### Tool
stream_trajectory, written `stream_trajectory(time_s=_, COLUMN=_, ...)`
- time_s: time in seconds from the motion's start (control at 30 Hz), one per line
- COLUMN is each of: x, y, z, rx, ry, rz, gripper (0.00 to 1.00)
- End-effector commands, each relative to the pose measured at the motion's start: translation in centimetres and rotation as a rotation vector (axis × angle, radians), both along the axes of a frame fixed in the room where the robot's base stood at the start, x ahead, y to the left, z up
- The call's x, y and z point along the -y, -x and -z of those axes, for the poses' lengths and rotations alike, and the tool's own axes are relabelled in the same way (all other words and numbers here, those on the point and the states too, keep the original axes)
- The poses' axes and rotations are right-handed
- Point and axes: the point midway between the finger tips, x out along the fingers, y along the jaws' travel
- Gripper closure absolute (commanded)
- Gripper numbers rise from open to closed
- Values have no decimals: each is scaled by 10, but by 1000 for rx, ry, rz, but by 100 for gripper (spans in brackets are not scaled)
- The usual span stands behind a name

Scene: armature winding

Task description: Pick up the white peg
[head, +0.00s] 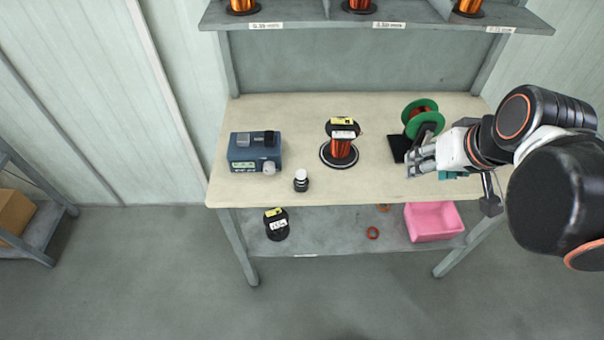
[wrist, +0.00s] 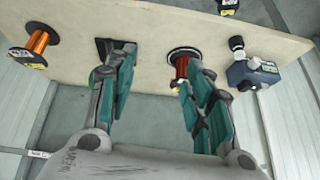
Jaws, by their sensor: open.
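A small peg-like piece with a white upper part and a black lower part (head: 301,180) stands upright near the front edge of the workbench. It is the only thing I can match to the white peg. In the wrist view, which is upside down, it shows at the upper right (wrist: 238,48). My gripper (head: 415,162) is over the right part of the bench, well to the right of the piece.
A blue device (head: 255,152) stands left of the piece. A copper wire spool (head: 341,148) stands to its right, and a green-flanged spool (head: 420,112) is close to my gripper. A pink bin (head: 434,221) sits on the lower shelf. The front middle of the bench is clear.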

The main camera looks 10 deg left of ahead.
Motion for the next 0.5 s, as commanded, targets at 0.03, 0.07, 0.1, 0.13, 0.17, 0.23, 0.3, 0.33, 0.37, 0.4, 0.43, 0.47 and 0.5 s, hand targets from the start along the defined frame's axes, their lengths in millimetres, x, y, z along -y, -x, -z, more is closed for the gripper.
stream_trajectory(time_s=0.03, x=-9, y=-12, z=-5, rx=-12, ry=-9, rz=-29, gripper=53)
stream_trajectory(time_s=0.07, x=-14, y=-18, z=-5, rx=-19, ry=-14, rz=-50, gripper=53)
stream_trajectory(time_s=0.1, x=-22, y=-25, z=-5, rx=-28, ry=-22, rz=-74, gripper=53)
stream_trajectory(time_s=0.13, x=-27, y=-31, z=-5, rx=-35, ry=-28, rz=-94, gripper=53)
stream_trajectory(time_s=0.17, x=-32, y=-36, z=-4, rx=-43, ry=-33, rz=-113, gripper=53)
stream_trajectory(time_s=0.23, x=-45, y=-49, z=-2, rx=-57, ry=-47, rz=-159, gripper=53)
stream_trajectory(time_s=0.3, x=-59, y=-60, z=1, rx=-71, ry=-62, rz=-205, gripper=53)
stream_trajectory(time_s=0.33, x=-64, y=-65, z=3, rx=-77, ry=-68, rz=-225, gripper=53)
stream_trajectory(time_s=0.37, x=-70, y=-69, z=5, rx=-83, ry=-74, rz=-243, gripper=53)
stream_trajectory(time_s=0.4, x=-76, y=-75, z=8, rx=-89, ry=-81, rz=-267, gripper=53)
stream_trajectory(time_s=0.43, x=-82, y=-79, z=10, rx=-93, ry=-88, rz=-284, gripper=53)
stream_trajectory(time_s=0.47, x=-86, y=-82, z=12, rx=-98, ry=-92, rz=-302, gripper=53)
stream_trajectory(time_s=0.5, x=-93, y=-87, z=15, rx=-103, ry=-100, rz=-324, gripper=53)
